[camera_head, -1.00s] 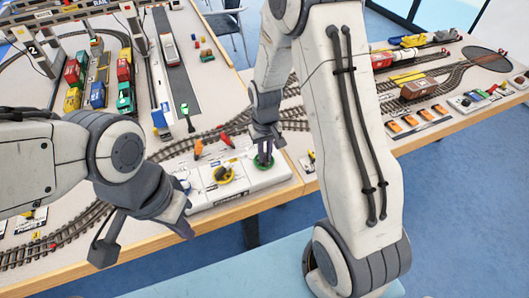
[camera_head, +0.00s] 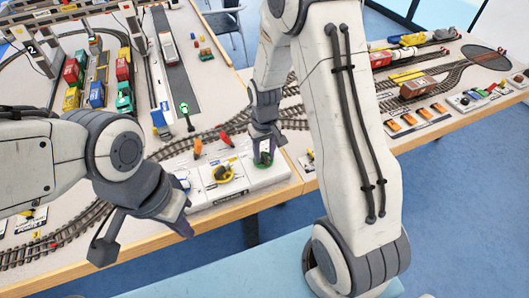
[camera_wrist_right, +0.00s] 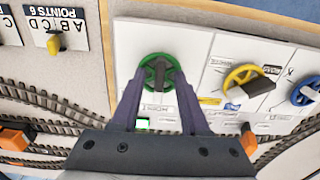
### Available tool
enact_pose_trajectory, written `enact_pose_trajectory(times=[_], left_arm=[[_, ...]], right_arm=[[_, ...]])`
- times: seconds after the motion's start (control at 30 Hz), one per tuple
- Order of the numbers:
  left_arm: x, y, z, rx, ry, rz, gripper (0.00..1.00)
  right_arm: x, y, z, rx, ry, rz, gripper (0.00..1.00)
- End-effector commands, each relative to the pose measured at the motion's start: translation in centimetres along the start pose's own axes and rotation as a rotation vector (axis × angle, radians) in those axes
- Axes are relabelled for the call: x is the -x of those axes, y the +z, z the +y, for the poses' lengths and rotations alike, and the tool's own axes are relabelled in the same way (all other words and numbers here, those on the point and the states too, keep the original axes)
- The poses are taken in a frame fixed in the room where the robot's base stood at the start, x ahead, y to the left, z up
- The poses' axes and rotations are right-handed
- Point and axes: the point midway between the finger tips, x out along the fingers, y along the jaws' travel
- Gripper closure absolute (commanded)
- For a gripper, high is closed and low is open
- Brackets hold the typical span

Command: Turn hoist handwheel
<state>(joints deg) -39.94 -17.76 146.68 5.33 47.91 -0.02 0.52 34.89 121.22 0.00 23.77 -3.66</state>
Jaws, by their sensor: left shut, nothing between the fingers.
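A white control panel (camera_head: 205,196) on the table edge carries several handwheels. The green handwheel (camera_wrist_right: 160,72) is at its right end in the head view, mostly hidden there by my right gripper (camera_head: 264,158). In the right wrist view the two fingers of my right gripper (camera_wrist_right: 160,82) stand on either side of this wheel. Their tips lie at its rim; whether they press on it I cannot tell. A yellow handwheel (camera_head: 222,174) and a blue handwheel (camera_wrist_right: 306,91) sit along the same panel. My left gripper (camera_head: 146,238) is shut and empty near the table's front edge, away from the wheels.
Orange levers (camera_head: 197,149) stand behind the panel. Model tracks, containers (camera_head: 97,95) and a crane (camera_head: 40,60) fill the table's left. A brown wagon (camera_head: 418,88) stands at right.

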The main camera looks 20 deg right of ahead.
Motion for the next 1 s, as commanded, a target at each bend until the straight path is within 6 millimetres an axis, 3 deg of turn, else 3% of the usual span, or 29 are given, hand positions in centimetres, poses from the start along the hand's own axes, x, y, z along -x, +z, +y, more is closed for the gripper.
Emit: enact_pose_trajectory(times=[0.17, 0.63, 0.8, 1.0], left_arm=[[0.0, 0.0, 0.0, 0.000, 0.000, 0.000, 1.00], [0.0, 0.0, 0.0, 0.000, 0.000, 0.000, 1.00], [0.1, 0.0, 0.0, 0.000, 0.000, 0.000, 1.00], [0.1, 0.0, 0.0, 0.000, 0.000, 0.000, 1.00]], right_arm=[[0.7, 0.0, 0.0, 0.000, 0.000, 0.001, 0.55], [9.1, -0.1, 0.0, 0.000, 0.000, 0.004, 0.55], [10.3, 0.0, 0.0, 0.000, 0.000, 0.002, 0.55], [10.5, 0.0, 0.0, 0.000, 0.000, 0.000, 0.55]])
